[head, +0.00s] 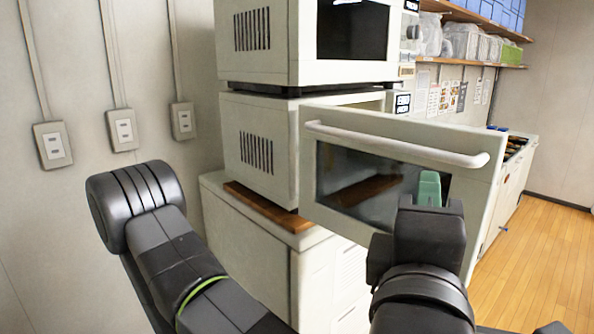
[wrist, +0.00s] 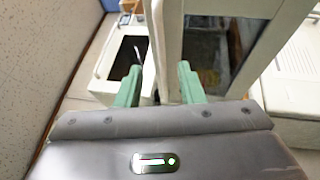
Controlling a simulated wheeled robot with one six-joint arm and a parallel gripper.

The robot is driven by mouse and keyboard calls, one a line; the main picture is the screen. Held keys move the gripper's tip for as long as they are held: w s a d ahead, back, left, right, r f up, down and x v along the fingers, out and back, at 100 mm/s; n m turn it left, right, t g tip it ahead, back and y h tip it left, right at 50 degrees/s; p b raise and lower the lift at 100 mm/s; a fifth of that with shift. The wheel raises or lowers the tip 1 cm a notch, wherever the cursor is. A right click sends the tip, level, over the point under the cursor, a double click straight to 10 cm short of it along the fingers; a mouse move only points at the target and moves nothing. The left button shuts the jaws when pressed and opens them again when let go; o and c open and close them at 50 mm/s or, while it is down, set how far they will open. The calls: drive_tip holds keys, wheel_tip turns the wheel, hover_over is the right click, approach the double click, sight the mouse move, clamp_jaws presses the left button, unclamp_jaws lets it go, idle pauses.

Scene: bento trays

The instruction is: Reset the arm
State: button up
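My gripper (head: 429,188) is in front of the open door (head: 340,127) of the lower microwave (head: 262,145) in the head view. Only one green finger shows clearly there. In the wrist view my gripper (wrist: 160,78) has its two green fingers spread apart, with nothing clearly held between them. A pale door or cabinet edge (wrist: 168,45) shows beyond the gap. I cannot tell whether a finger touches the door.
Another microwave (head: 305,45) is stacked on top, and a white cabinet (head: 255,235) stands below. Shelves with bins (head: 500,12) hang at the back right. The wooden floor (head: 545,265) at the right is clear. A wall with outlets (head: 122,130) is at the left.

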sight(429, 155)
drive_tip(key=shift+b+x, duration=0.45)
drive_tip(key=shift+x, duration=4.85)
drive_tip(key=shift+w+d, duration=0.2)
drive_tip(key=shift+w, duration=0.2)
drive_tip(key=shift+s, duration=0.1)
